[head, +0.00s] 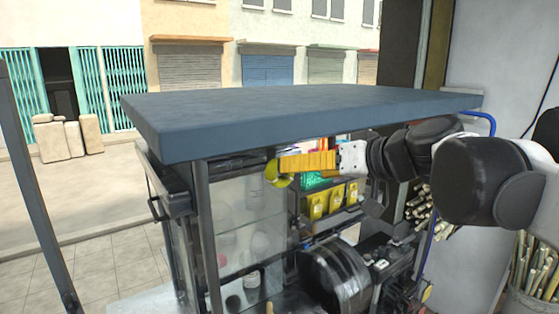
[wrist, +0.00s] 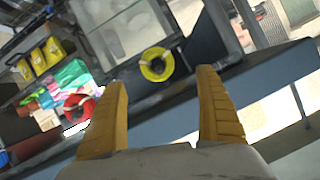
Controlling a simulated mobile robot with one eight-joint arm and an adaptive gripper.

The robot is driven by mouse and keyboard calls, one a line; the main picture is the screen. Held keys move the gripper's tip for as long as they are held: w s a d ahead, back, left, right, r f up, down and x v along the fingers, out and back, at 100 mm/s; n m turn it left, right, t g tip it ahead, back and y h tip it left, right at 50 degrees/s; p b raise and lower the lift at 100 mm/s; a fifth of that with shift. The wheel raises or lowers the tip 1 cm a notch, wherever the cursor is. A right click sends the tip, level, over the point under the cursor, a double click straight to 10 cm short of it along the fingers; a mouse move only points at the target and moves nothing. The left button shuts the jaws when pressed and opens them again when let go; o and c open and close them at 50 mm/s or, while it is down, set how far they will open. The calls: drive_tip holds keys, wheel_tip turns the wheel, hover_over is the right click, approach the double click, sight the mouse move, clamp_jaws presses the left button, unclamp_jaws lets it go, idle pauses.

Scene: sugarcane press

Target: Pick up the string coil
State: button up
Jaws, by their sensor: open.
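The string coil is a yellow ring with a dark centre. In the wrist view the coil (wrist: 153,75) lies just beyond my fingertips, roughly centred between them. In the head view the coil (head: 280,181) shows partly, at the left end of my fingers, which hide some of it. My gripper (head: 281,163) has orange fingers and reaches in from the right under the blue top slab. In the wrist view my gripper (wrist: 162,78) is open, with the fingers wide apart and nothing between them. Contact with the coil cannot be told.
The blue slab (head: 300,112) covers the stall just above my gripper. A glass case (head: 245,235) stands below. Yellow packets (head: 325,203) sit on a shelf behind, with colourful goods (wrist: 62,95) nearby. A press with a dark drum (head: 338,275) is underneath.

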sight(271, 169)
drive_tip(key=p+x, duration=0.1)
drive_tip(key=x, duration=0.4)
drive_tip(key=p+x, duration=0.1)
drive_tip(key=x, duration=0.4)
drive_tip(key=shift+w+d+f, duration=0.15)
drive_tip(key=shift+w+d, duration=0.05)
drive_tip(key=shift+w, duration=0.05)
drive_tip(key=shift+s, duration=0.25)
drive_tip(key=shift+d, duration=0.1)
drive_tip(key=c, duration=1.2)
